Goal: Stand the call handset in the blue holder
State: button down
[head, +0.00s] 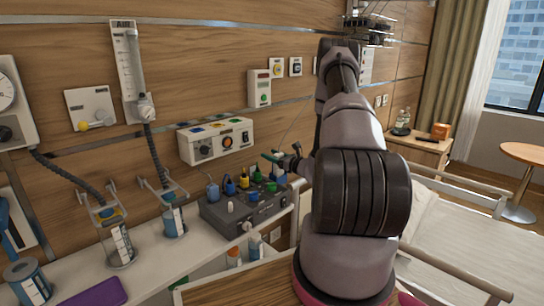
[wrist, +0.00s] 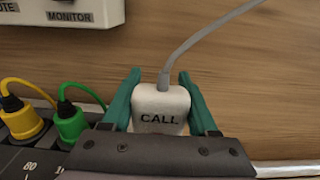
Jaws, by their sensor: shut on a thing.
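The call handset (wrist: 160,112) is a white block marked CALL, with a grey cord rising from its top in the wrist view. My gripper (wrist: 160,82) is shut on it, one teal finger on each side. The dark wrist housing hides its lower part. In the head view my gripper (head: 275,158) is held near the wall, above the right end of the grey socket box; the handset is too small to make out clearly there. A blue-banded cup (head: 28,282) stands at the far left of the shelf.
The grey socket box (head: 245,212) carries several coloured plugs, including yellow (wrist: 25,120) and green (wrist: 70,122). Clear canisters (head: 118,245) hang left of it. A purple item (head: 96,293) lies on the white shelf (head: 160,262). A bed rail and bed are right.

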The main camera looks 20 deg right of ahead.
jog(key=shift+f, duration=0.15)
dwell(0.4)
jog(key=shift+c, duration=0.4)
grip_release()
